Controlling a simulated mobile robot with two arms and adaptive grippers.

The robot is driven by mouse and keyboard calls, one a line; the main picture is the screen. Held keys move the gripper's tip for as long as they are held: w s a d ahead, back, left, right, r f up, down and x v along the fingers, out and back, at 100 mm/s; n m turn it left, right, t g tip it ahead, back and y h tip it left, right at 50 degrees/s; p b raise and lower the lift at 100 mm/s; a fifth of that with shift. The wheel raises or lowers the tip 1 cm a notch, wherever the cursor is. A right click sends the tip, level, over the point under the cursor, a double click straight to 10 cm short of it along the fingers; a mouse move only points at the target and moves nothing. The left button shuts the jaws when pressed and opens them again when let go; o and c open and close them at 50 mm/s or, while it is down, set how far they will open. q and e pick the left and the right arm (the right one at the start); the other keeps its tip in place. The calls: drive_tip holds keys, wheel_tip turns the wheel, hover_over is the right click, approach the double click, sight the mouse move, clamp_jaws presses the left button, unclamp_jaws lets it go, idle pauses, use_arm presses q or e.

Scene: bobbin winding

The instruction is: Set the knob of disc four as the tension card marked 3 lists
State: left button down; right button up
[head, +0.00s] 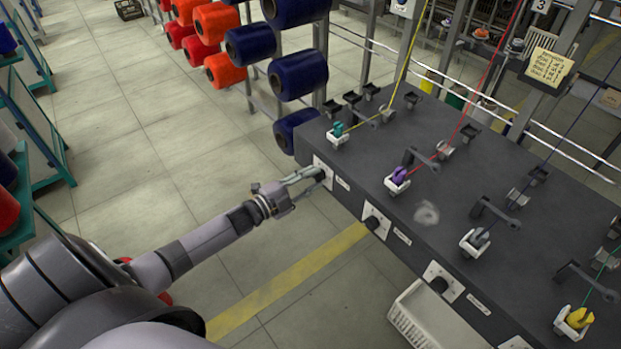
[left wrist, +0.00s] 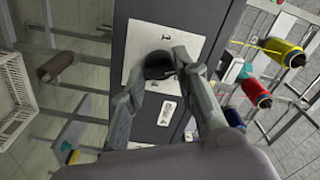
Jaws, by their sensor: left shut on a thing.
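My left gripper (head: 322,174) is shut on the dark knob of the leftmost front plate (head: 326,180) on the grey machine. In the left wrist view the fingers (left wrist: 172,82) close around this black knob (left wrist: 157,65), on a white plate (left wrist: 145,45) with small scale marks. A label (left wrist: 168,111) beside the plate seems to end in 4. The knob's pointer is hidden or too small to read. A yellow handwritten card (head: 549,66) hangs on the rack post near a sign marked 3 (head: 541,5). Its lines are too small to read. My right gripper is not in view.
Other knobs stand along the machine's front, such as the second (head: 372,222) and third (head: 439,285). A white crate (head: 435,318) is below them. Threads run above the machine top (head: 440,205). Blue and red spools (head: 298,75) stand behind my left gripper.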

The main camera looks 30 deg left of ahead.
use_arm(q)
drive_tip(key=n+p, duration=0.1)
drive_tip(key=n, duration=1.1)
drive_tip(key=shift+n, duration=0.3)
idle(0.4)
drive_tip(key=c, duration=1.2)
unclamp_jaws()
drive_tip(key=shift+c, duration=0.2)
drive_tip(key=shift+s, duration=0.1)
drive_tip(key=v, duration=1.2)
